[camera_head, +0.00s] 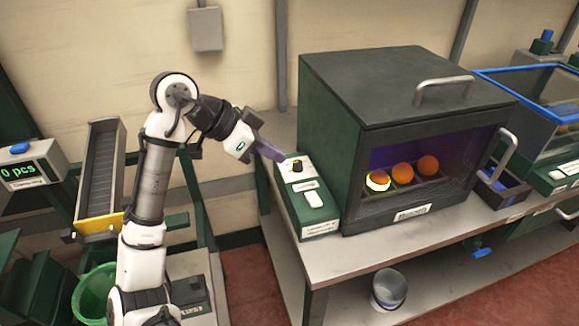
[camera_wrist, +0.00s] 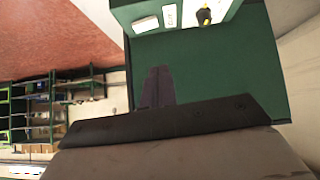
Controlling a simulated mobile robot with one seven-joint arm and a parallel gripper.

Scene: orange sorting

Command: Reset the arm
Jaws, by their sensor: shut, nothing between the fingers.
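My gripper (camera_head: 270,150) is at the end of my raised arm, left of the dark green box-shaped machine (camera_head: 400,80). It is shut and empty, and its tips point down and right toward the control panel (camera_head: 305,200) with a black knob and a white switch. I cannot tell from the head view whether the tips touch the panel. In the wrist view the dark gripper fingers (camera_wrist: 158,88) show against a green surface. The panel with its knob (camera_wrist: 204,16) is at the top edge there.
Three oranges sit in a tray inside the machine (camera_head: 403,172), one lit yellow. A metal chute (camera_head: 100,172), a green bucket (camera_head: 95,290) and a "0 pcs" counter (camera_head: 30,172) are at left. A blue-rimmed glass tank (camera_head: 520,70) is at right. A grey bucket (camera_head: 389,288) stands below the bench.

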